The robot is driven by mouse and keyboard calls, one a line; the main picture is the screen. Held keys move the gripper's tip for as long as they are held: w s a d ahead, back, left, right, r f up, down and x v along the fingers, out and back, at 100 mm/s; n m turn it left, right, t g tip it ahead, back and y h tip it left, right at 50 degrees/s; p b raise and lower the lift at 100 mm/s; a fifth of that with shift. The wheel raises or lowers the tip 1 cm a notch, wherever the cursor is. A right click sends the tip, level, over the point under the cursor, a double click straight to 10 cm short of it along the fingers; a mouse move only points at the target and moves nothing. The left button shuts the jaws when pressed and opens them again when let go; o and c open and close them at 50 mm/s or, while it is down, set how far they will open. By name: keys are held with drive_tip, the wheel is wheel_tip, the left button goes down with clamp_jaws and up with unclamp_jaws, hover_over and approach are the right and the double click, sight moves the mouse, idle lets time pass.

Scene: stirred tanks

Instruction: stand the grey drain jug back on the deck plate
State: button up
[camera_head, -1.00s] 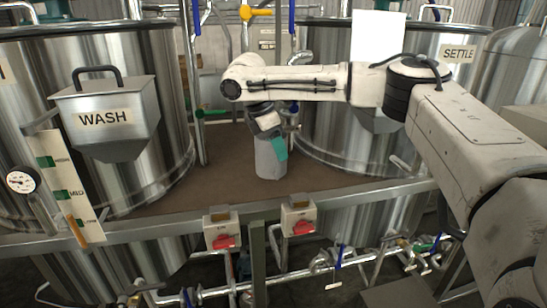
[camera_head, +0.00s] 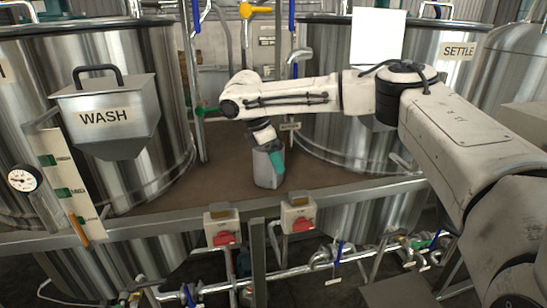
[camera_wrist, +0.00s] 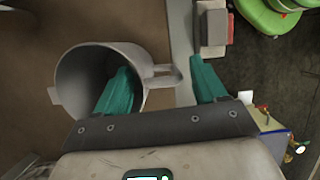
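The grey drain jug (camera_head: 264,169) is roughly upright over the brown deck plate (camera_head: 215,180), between the two big tanks and close behind the front rail. Whether its base touches the plate is unclear. My gripper (camera_wrist: 160,75) is above it, fingers wide apart. In the wrist view one teal finger is in the jug's mouth and the other is outside, beyond the handle (camera_wrist: 163,76).
The WASH tank (camera_head: 165,70) and the SETTLE tank (camera_head: 335,110) flank the deck plate. Bare plate lies left of the jug.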

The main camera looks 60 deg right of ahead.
drive_tip(key=shift+o, duration=0.6)
drive_tip(key=shift+r, duration=0.2)
drive_tip(key=b+v, duration=0.1)
drive_tip(key=v, duration=1.1)
drive_tip(key=shift+s, duration=0.1)
